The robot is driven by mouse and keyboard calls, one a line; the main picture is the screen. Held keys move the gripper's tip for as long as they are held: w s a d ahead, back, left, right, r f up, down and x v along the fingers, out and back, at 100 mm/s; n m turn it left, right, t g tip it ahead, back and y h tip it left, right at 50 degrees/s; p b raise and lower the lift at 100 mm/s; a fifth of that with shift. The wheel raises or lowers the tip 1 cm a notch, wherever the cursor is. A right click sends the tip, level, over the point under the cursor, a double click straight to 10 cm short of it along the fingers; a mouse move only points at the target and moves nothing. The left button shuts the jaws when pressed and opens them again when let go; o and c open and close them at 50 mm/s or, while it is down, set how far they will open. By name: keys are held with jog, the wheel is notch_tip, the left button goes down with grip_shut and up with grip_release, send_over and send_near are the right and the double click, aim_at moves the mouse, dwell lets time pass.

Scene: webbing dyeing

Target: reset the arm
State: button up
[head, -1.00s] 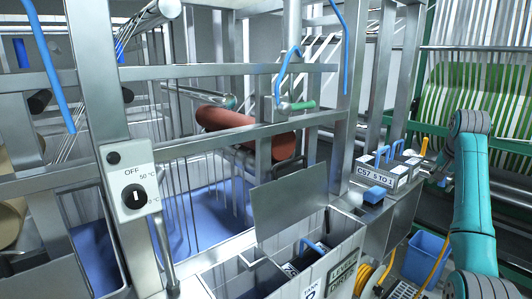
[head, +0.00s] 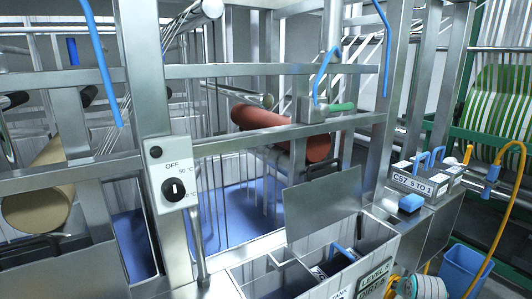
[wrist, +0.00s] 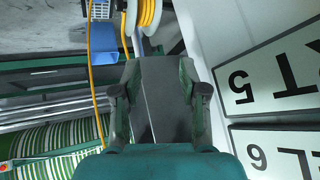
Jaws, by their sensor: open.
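My gripper (wrist: 160,95) shows in the wrist view, with its two dark fingers spread apart and nothing visible between them. A dark grey surface lies behind the fingers; I cannot tell how far off it is. The gripper is not visible in the head view.
In the head view, a steel tank with a raised lid (head: 322,213) stands at front centre, beside a dial box (head: 174,187). A blue bin (head: 462,268) and yellow hose (head: 494,240) are at right. In the wrist view, a hose reel (wrist: 143,14) and white signs (wrist: 270,75) appear.

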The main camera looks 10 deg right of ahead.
jog(key=s+a+f+n+t, duration=0.2)
jog(key=s+a+f+n, duration=0.1)
jog(key=s+a+f, duration=0.95)
jog(key=s+a+n+t+y, duration=0.1)
jog(key=s+a+n+t, duration=0.1)
jog(key=s+a, duration=1.05)
jog(key=s+a+r+n+t+y, duration=0.1)
jog(key=s+a+r, duration=0.2)
jog(key=s, duration=0.5)
jog(key=s+a+r+n+t, duration=0.1)
jog(key=s+a+r, duration=0.2)
jog(key=s, duration=0.5)
jog(key=s+a+r+n+t+y, duration=0.1)
jog(key=s+a+r+n, duration=0.1)
jog(key=s+r, duration=0.9)
jog(key=shift+a+r+t+y, duration=0.35)
jog(key=shift+a+r, duration=0.25)
jog(key=shift+r, duration=0.3)
jog(key=shift+d, duration=0.1)
